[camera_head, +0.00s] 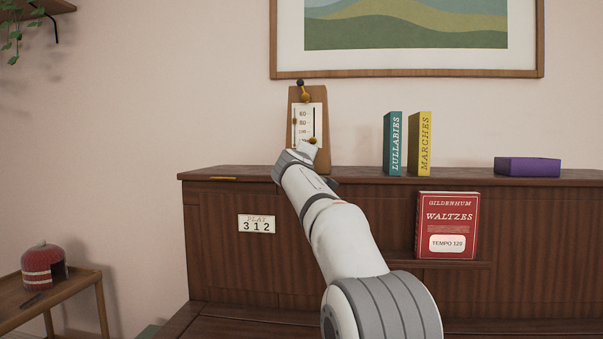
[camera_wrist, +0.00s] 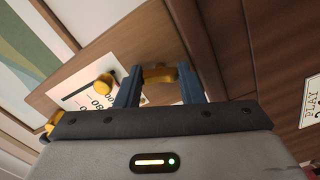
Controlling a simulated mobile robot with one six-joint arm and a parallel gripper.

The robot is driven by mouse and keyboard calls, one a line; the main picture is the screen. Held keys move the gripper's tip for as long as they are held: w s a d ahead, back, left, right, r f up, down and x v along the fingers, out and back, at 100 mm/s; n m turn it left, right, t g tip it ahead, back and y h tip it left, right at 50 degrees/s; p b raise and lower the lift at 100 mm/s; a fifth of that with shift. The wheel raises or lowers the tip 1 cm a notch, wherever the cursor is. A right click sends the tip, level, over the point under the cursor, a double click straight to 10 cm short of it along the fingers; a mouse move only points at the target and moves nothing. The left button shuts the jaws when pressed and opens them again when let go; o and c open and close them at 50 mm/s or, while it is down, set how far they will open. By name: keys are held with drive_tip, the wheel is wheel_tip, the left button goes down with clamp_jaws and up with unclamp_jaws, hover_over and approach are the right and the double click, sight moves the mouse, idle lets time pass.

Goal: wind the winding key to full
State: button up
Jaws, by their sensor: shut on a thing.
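The wooden metronome (camera_head: 322,155) stands upright on top of the piano, with a white tempo scale (camera_head: 303,118) on its front. A brass knob (camera_head: 312,140) sits low on the right of the scale; it also shows in the wrist view (camera_wrist: 103,84). In the wrist view the brass winding key (camera_wrist: 160,72) lies between the two blue fingers of my gripper (camera_wrist: 160,88), which is shut on it. In the head view my gripper (camera_head: 308,150) is at the metronome's lower front, and the key is hidden there. How far the key is turned cannot be told.
A teal book (camera_head: 392,143) and a yellow book (camera_head: 420,143) stand right of the metronome, with a purple box (camera_head: 527,166) farther right. A red book (camera_head: 447,226) rests on the ledge below.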

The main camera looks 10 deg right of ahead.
drive_tip(key=m+b, duration=0.2)
drive_tip(key=m, duration=0.3)
drive_tip(key=shift+f, duration=0.1)
drive_tip(key=shift+b, duration=0.35)
idle(0.3)
drive_tip(key=o, duration=1)
drive_tip(key=shift+b+v, duration=1.4)
drive_tip(key=shift+v, duration=2.5)
